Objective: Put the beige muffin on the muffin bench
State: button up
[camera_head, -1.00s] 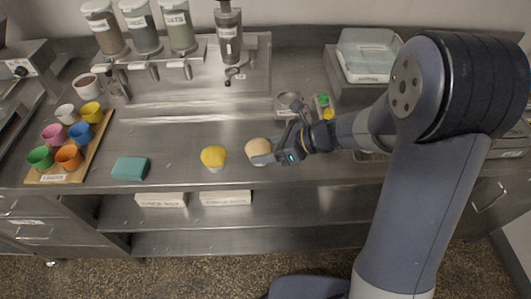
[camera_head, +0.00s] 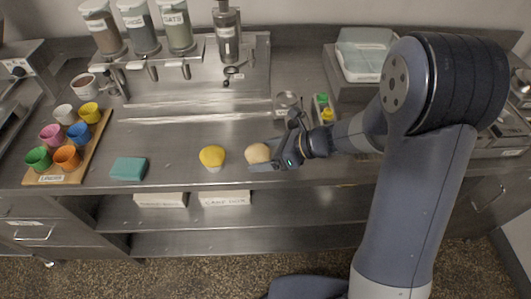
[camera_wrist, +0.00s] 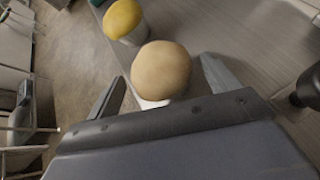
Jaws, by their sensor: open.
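The beige muffin (camera_head: 258,153) stands upright on the steel counter near its front edge. In the wrist view the beige muffin (camera_wrist: 161,71) shows its round top and part of a white cup, between my two fingers. My gripper (camera_head: 272,155) is open, coming from the right, with its fingers on either side of the muffin. In the wrist view the gripper (camera_wrist: 160,88) has a gap between each finger and the muffin top; the muffin's lower part is mostly hidden. I cannot make out which surface is the muffin bench.
A yellow muffin (camera_head: 212,157) stands just left of the beige one. A teal block (camera_head: 129,168) and a wooden board (camera_head: 96,155) with several coloured cups lie further left. Labelled dispensers (camera_head: 142,28) stand behind. Small bottles (camera_head: 324,108) stand behind my arm.

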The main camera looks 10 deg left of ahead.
jog(key=shift+r, duration=0.1)
jog(key=shift+d+r, duration=0.2)
jog(key=v, duration=1.1)
jog(key=shift+d+b, duration=0.25)
jog(key=shift+b, duration=0.05)
jog(key=shift+r, duration=0.15)
